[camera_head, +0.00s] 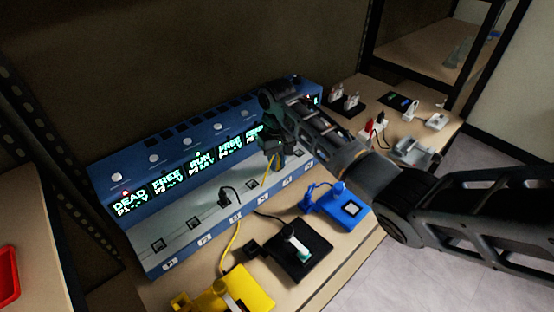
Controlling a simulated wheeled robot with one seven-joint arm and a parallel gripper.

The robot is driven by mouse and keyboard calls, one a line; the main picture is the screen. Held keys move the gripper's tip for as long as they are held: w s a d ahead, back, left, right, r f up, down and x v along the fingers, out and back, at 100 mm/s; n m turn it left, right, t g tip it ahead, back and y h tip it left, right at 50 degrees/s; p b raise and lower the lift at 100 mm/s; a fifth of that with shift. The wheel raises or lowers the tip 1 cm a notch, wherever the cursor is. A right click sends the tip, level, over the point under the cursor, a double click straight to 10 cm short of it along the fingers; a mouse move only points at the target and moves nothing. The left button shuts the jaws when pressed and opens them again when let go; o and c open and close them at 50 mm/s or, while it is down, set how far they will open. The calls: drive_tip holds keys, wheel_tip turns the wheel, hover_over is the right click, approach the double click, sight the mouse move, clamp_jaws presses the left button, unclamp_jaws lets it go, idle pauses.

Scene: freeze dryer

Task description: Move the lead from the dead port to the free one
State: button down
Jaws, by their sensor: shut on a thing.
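A blue unit (110,180) has a row of lit displays above a grey ledge (177,233) of square ports. The leftmost display (129,202) reads DEAD. The second (167,185) reads FREE, the third (201,162) RUN and the fourth (230,146) FREE. A further display (255,132) is partly hidden by my arm. My gripper (277,160) is over the ledge's right part, shut on the yellow lead (267,172); its plug is mostly hidden, and I cannot tell whether it sits in a port. A black plug (224,199) is in the ledge below RUN. The two leftmost ports look empty.
A yellow device (235,291), a black device (297,249) and a blue device (350,209) stand in front of the unit, with cables between. More small devices (412,150) stand at right. My arm crosses the right side.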

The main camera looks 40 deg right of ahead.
drive_tip(key=c, duration=1)
unclamp_jaws()
drive_tip(key=shift+o, duration=0.2)
drive_tip(key=shift+r, duration=0.1)
drive_tip(key=shift+r+b, duration=0.4)
drive_tip(key=shift+r, duration=3.4)
